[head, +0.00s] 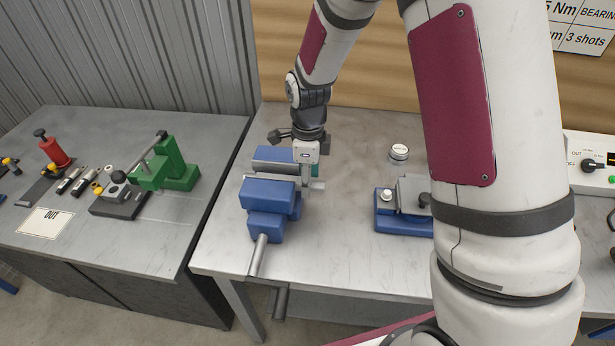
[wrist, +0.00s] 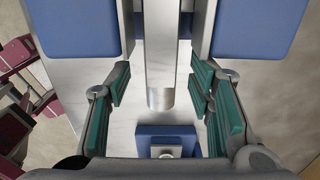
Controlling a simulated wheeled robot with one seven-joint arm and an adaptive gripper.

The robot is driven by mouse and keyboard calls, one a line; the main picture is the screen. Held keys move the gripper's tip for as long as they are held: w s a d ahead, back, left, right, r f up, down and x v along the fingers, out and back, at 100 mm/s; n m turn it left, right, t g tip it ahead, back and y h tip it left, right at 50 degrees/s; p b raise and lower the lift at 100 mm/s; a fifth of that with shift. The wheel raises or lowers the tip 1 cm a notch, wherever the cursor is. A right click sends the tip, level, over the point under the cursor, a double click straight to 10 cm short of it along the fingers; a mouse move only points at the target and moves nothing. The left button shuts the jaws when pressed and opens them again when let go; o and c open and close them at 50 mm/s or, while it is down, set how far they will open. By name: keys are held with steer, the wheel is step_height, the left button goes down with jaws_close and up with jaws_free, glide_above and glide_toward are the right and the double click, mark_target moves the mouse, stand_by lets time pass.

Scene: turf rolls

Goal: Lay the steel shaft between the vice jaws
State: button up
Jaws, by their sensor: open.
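The steel shaft (wrist: 161,55) lies lengthwise between the two jaws of the blue vice (wrist: 75,28) in the wrist view, with a narrow gap on each side. Its near end sticks out past the jaws. In the head view the shaft's end (head: 317,185) shows at the right of the blue vice (head: 268,194). My gripper (wrist: 160,98) is open, its green-padded fingers apart on either side of the shaft's protruding end and not touching it. In the head view my gripper (head: 306,172) is at the vice's right side, its fingertips partly hidden.
A blue fixture with a grey block (head: 403,222) stands on the bench right of the vice, with a round silver-topped piece (head: 398,152) behind it. The vice handle (head: 258,256) overhangs the front edge. A green press (head: 170,165) stands on the left table.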

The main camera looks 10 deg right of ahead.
step_height(320, 180, up, 12)
steer(key=s+d+r+n+t, duration=0.3)
steer(key=s+r+n, duration=0.7)
steer(key=r, duration=0.2)
steer(key=s+d+r+n+t, duration=0.1)
steer(key=s+r+n, duration=0.1)
steer(key=s+n, duration=0.4)
steer(key=s+d+r+n+t, duration=0.1)
steer(key=s+n, duration=0.5)
steer(key=shift+s+d+r+t, duration=0.3)
steer(key=shift+s+d+r, duration=0.05)
steer(key=shift+s, duration=0.05)
